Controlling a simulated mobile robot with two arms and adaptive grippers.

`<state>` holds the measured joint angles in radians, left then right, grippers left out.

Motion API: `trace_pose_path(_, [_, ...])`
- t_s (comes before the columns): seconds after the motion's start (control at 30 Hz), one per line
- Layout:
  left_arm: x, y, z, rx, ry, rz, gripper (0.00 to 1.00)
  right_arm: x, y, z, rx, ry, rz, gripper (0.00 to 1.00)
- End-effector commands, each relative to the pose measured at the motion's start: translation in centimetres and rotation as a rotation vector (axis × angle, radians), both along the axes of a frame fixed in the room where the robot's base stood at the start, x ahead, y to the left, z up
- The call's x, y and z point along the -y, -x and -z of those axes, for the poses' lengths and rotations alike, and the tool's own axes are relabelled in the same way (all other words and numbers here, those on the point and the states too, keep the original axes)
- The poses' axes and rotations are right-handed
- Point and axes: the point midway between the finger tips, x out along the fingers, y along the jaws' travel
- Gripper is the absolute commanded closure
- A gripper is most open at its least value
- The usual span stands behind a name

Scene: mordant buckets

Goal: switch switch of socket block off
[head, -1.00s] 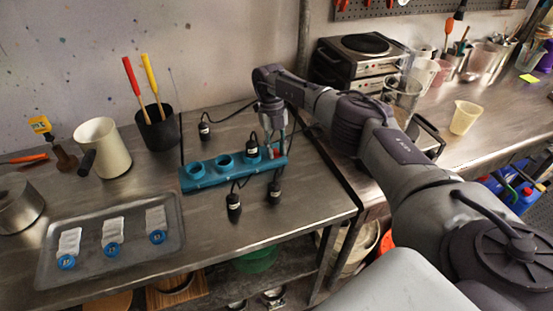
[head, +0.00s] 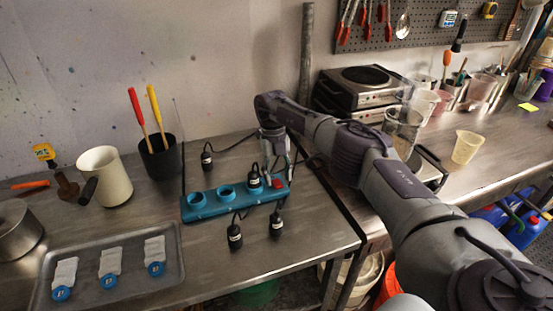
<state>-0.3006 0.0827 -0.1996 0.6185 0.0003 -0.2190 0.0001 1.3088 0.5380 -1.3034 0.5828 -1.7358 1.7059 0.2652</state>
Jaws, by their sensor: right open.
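A teal socket block (head: 213,208) lies on the steel table, with two open round sockets at its left and middle and a black plug (head: 254,177) standing in the right one. A red switch (head: 278,183) sits at the block's right end. Whether it is on or off cannot be told from here. My right gripper (head: 276,172) points down over the right end of the block, just behind and above the switch, and is open. Its fingers partly cover that end, and I cannot tell whether they touch it. My left gripper is not in view.
Loose black plugs (head: 235,236) (head: 276,226) lie in front of the block, another (head: 207,160) behind it. A grey tray (head: 176,262) with labelled packets, a white jug (head: 106,176) and a black pot (head: 160,158) stand left. A hot plate (head: 362,88) stands behind my arm.

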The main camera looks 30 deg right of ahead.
Motion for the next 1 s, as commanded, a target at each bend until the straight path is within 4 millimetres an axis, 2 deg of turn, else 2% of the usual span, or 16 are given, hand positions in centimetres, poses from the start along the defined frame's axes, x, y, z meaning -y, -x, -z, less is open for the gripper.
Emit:
trace_pose_path(0.3, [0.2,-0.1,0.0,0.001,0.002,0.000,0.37,0.3,-1.9,-7.0,0.004,0.000,0.003,0.48])
trace_pose_path(0.4, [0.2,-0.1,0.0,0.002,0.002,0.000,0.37,0.4,-2.3,-8.6,0.003,0.000,0.002,0.48])
trace_pose_path(0.7, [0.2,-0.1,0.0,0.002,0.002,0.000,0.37,0.6,-2.6,-10.3,0.002,0.000,0.000,0.48])
trace_pose_path(1.0, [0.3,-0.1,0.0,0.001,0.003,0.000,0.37,0.6,-2.6,-10.4,0.002,0.000,0.000,0.48])
